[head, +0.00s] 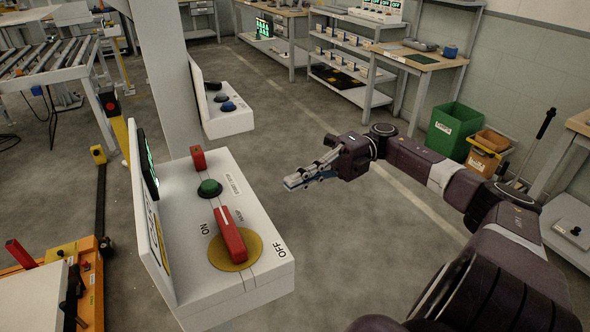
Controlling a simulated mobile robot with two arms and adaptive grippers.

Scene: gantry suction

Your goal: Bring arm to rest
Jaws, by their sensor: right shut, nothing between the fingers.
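My right arm (440,175) comes in from the lower right and reaches toward the middle of the head view. Its gripper (291,183) is shut and empty, pointing left, in the air to the right of a white control box (250,290). The gripper touches nothing that I can see. The box carries a red rotary handle (229,235) on a yellow disc, with ON and OFF marks, a green button (209,188) and a small red switch (198,158). The red handle lies lengthwise along the box top. My left gripper is not in view.
A second white box (228,121) with buttons stands behind, by a grey post (178,75). A roller conveyor (45,65) is at the upper left. Green (453,130) and orange (487,150) bins and a workbench (425,60) stand at the right. The floor around the gripper is clear.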

